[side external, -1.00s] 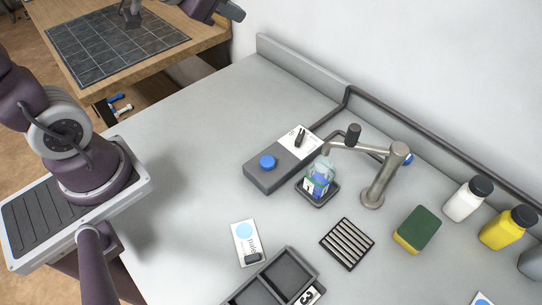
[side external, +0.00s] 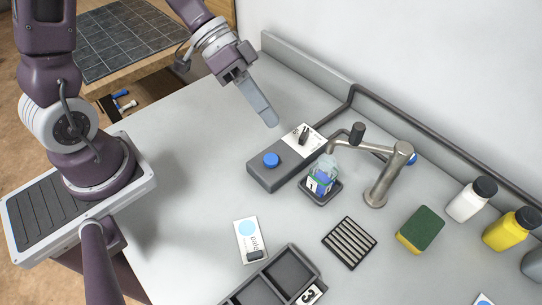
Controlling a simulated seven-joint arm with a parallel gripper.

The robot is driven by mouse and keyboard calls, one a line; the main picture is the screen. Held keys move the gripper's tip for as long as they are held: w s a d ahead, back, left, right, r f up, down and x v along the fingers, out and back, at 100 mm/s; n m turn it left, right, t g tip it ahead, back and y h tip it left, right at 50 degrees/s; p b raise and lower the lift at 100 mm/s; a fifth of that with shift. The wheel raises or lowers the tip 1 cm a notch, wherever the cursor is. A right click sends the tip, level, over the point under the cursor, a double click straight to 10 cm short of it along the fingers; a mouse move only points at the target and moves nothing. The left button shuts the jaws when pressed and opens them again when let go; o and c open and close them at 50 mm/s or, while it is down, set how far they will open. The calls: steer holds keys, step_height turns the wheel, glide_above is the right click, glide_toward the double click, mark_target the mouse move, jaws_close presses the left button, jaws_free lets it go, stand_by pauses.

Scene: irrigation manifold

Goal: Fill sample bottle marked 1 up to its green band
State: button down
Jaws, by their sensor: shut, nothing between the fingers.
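The sample bottle marked 1 (side external: 321,177) stands upright on a small dark square tray (side external: 322,201) under the spout of a grey metal tap (side external: 385,180). Blue shows in its lower part, and a green band is partly visible; the exact level is too small to tell. A dark grey control box (side external: 263,177) left of the bottle carries a blue button (side external: 271,160) and a black lever (side external: 304,134) on a white plate. My gripper (side external: 271,121) is shut and empty, pointing down above and behind the box, apart from it and the bottle.
A slotted drain (side external: 349,243), a green and yellow sponge (side external: 420,230), a white bottle (side external: 467,204) and a yellow bottle (side external: 508,231) are to the right. A compartment tray marked 3 (side external: 267,283) and a white card (side external: 249,241) lie in front. The counter's left side is clear.

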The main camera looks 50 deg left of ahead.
glide_toward(277, 162)
steer(key=shift+w+d+f, duration=0.2)
steer(key=shift+d+f, duration=0.2)
steer(key=shift+d, duration=0.35)
steer(key=shift+w+d+f, duration=0.15)
steer(key=shift+d+f, duration=0.3)
steer(key=shift+d, duration=0.3)
steer(key=shift+w+d+f, duration=0.2)
steer(key=shift+d+f, duration=0.2)
steer(key=shift+d, duration=0.35)
steer(key=shift+f, duration=0.1)
steer(key=shift+f, duration=0.3)
steer(key=shift+f, duration=0.55)
stand_by(4.4)
